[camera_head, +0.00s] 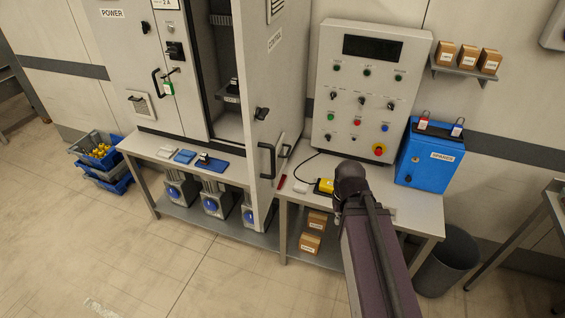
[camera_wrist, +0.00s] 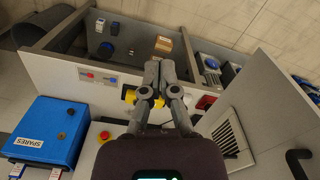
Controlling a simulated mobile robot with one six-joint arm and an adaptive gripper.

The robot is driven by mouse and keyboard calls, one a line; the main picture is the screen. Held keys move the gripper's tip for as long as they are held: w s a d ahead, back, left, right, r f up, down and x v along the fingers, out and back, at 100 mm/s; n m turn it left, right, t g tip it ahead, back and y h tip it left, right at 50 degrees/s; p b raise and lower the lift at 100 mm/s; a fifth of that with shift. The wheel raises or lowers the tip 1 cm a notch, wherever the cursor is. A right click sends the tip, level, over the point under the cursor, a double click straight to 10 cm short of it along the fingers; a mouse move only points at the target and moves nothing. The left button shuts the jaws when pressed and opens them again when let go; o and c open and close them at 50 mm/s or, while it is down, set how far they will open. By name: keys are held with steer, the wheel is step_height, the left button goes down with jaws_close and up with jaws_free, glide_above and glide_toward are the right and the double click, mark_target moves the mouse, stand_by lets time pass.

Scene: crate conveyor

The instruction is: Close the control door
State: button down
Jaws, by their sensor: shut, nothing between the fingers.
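The grey control door (camera_head: 262,100), labelled CONTROL, stands open in the head view, swung out from the tall cabinet (camera_head: 190,110). It has a dark bar handle (camera_head: 267,160) and a small latch above it. In the wrist view the door (camera_wrist: 265,115) is the pale panel at the right, with a vent and part of the dark handle (camera_wrist: 298,163). My gripper (camera_wrist: 157,66) is shut and empty, above the bench and apart from the door, to its left in the wrist view. In the head view my arm hides the fingers.
The bench (camera_head: 420,215) carries a yellow device (camera_head: 324,186) and a blue SPARES box (camera_head: 428,155). A control panel (camera_head: 365,90) with buttons stands behind. Boxes and motors sit on lower shelves. A grey bin (camera_head: 450,262) stands at right. Floor in front is clear.

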steer(key=w+a+r+m+y+p, duration=0.2)
steer(key=w+a+r+m+p, duration=0.3)
steer(key=w+r+m+p, duration=0.2)
steer(key=w+a+r+m+g+y+p, duration=0.1)
steer(key=w+a+r+m+y+p, duration=0.1)
steer(key=w+a+r+m+p, duration=0.3)
steer(key=w+r+m+p, duration=0.2)
steer(key=w+r+p, duration=0.2)
steer(key=w+r, duration=0.2)
steer(key=shift+p, duration=0.35)
steer(key=shift+f, duration=0.15)
steer(key=s+a+f+b, duration=0.2)
steer(key=a+f+b, duration=0.5)
steer(key=f+b, duration=0.2)
steer(key=shift+s, duration=0.25)
stand_by(0.4)
steer(key=shift+a, duration=0.1)
